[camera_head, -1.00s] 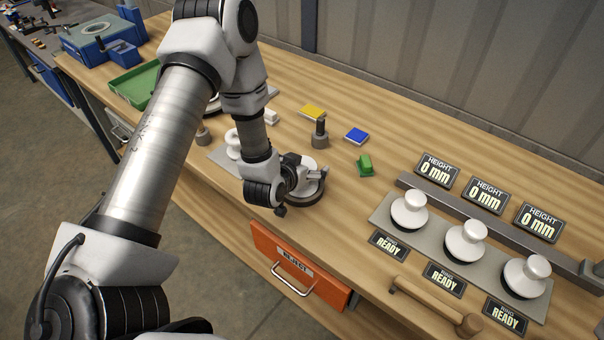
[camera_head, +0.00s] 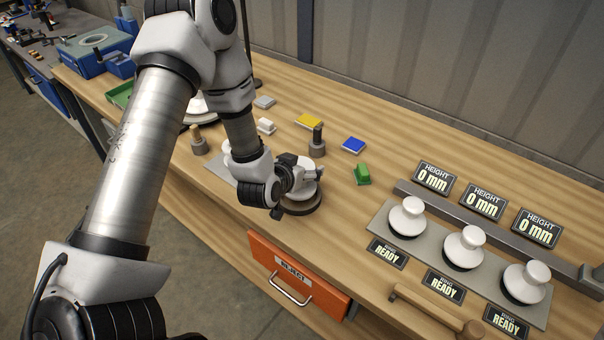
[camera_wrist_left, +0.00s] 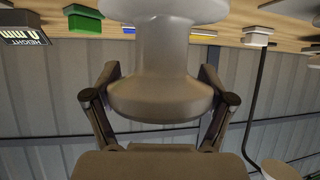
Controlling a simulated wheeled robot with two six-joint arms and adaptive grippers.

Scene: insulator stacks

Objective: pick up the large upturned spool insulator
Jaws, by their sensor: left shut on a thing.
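The large spool insulator (camera_head: 304,189) is pale and glossy, and shows in the head view at the table's front, partly hidden by my gripper. It is over a dark round base (camera_head: 302,208); I cannot tell whether it is lifted off it. My left gripper (camera_head: 300,176) reaches in from the left, shut on the spool. In the left wrist view the spool (camera_wrist_left: 160,45) stands between the two fingers of the left gripper (camera_wrist_left: 160,98), which press the sides of its wide rounded end. My right gripper is not in view.
Three white insulators (camera_head: 465,247) stand on a grey plate (camera_head: 400,245) at the right, by HEIGHT and READY signs. A green block (camera_head: 362,174), blue block (camera_head: 353,145), yellow block (camera_head: 309,121) and dark peg (camera_head: 317,142) are close by. An orange drawer (camera_head: 330,292) is below.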

